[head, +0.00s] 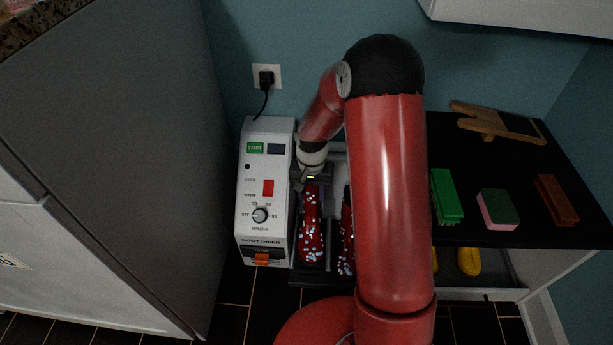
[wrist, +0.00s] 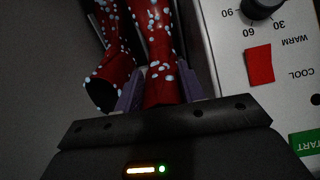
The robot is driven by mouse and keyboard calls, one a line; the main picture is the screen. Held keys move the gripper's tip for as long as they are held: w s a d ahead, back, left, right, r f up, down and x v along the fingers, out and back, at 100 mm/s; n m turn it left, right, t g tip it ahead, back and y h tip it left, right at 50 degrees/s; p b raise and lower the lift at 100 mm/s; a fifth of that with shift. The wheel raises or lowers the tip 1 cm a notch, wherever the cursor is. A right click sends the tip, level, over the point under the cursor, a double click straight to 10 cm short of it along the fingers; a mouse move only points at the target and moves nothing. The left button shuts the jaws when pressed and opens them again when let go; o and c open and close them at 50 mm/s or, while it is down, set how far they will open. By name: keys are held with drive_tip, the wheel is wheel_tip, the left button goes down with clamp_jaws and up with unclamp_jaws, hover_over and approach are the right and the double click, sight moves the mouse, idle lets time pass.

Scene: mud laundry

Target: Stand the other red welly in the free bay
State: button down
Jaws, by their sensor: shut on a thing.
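A red welly with pale spots (head: 312,225) is upright in the bay beside the boot dryer's control box (head: 266,175). My gripper (head: 312,182) is shut on its upper part from above. In the wrist view the held welly (wrist: 160,50) passes between the two purple fingers (wrist: 160,92). The other red spotted welly (head: 346,240) stands just to its right, partly hidden by my arm; it also shows in the wrist view (wrist: 112,75), with its dark opening visible. I cannot tell whether the held welly's sole rests on the dryer's dark base (head: 300,280).
A tall grey cabinet side (head: 120,110) stands close left of the dryer. To the right, a black-topped bench (head: 510,150) holds a green brush (head: 446,196), a sponge (head: 497,208), a brown brush (head: 556,199) and a wooden boot jack (head: 495,122). Yellow footwear (head: 468,261) sits beneath.

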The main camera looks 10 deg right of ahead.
sight(310, 212)
drive_tip(key=shift+w+f, duration=0.15)
drive_tip(key=shift+f+b, duration=2.4)
drive_tip(key=shift+f, duration=0.8)
drive_tip(key=shift+s+a, duration=0.2)
drive_tip(key=shift+s, duration=0.05)
drive_tip(key=shift+f, duration=0.15)
drive_tip(key=shift+f+b, duration=0.3)
drive_tip(key=shift+b, duration=0.15)
drive_tip(key=shift+f, duration=0.2)
drive_tip(key=shift+f+b, duration=0.4)
drive_tip(key=shift+b, duration=0.05)
drive_tip(key=shift+f, duration=0.15)
